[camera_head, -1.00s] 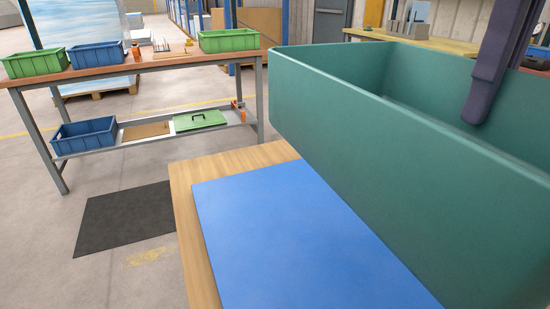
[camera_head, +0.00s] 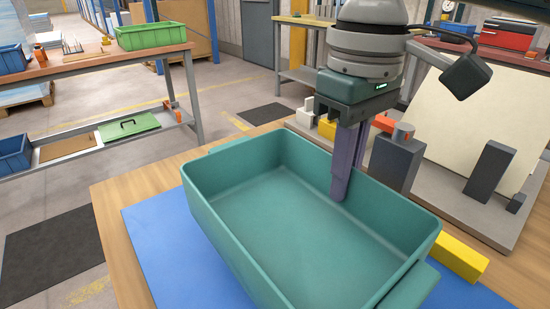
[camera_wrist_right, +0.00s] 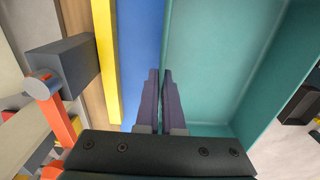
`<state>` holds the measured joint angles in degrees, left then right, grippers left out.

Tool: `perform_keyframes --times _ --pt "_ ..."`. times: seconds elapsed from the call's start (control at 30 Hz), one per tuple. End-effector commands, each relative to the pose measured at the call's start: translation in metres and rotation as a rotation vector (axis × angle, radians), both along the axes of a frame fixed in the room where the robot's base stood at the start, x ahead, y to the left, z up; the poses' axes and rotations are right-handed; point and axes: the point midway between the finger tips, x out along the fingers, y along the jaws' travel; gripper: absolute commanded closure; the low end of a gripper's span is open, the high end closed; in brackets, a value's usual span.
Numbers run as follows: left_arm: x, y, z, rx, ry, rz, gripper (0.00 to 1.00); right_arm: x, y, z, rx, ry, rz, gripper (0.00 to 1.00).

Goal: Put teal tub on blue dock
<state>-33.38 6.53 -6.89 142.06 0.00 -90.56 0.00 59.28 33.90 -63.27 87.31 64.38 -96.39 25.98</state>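The teal tub (camera_head: 300,220) is an open, empty box with a ledge handle at each end. It is upright over the blue dock (camera_head: 150,250), a flat blue mat on a wooden table. I cannot tell whether its base touches the dock. My right gripper (camera_head: 342,190) is at the tub's far long wall, pointing down, with one finger inside. In the right wrist view its fingers (camera_wrist_right: 160,75) are close together at the wall's rim, pinching it. The blue dock (camera_wrist_right: 143,35) shows beside that wall. My left gripper is not in view.
A yellow bar (camera_head: 460,258) lies along the dock's far right edge. Behind it stand dark grey blocks (camera_head: 395,160) and a tilted cream panel (camera_head: 470,115). A workbench (camera_head: 95,66) with a green bin (camera_head: 150,35) is at the left.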

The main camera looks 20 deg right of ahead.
Motion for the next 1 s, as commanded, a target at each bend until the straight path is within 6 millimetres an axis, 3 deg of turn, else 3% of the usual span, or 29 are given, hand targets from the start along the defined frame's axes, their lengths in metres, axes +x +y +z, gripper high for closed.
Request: perform_keyframes --times 0.33,0.77,0.8,1.0 --pt "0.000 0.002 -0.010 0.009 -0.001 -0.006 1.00 -0.001 0.000 -0.045 0.000 0.002 0.001 1.00" --pt "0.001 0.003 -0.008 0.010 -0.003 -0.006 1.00 0.000 0.000 -0.051 0.001 0.000 0.000 1.00" --pt "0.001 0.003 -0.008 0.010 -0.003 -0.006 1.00 0.000 0.000 -0.051 0.000 0.000 0.000 0.92" --pt "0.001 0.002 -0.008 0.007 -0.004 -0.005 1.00 0.000 0.000 -0.051 0.000 0.000 0.001 0.69"
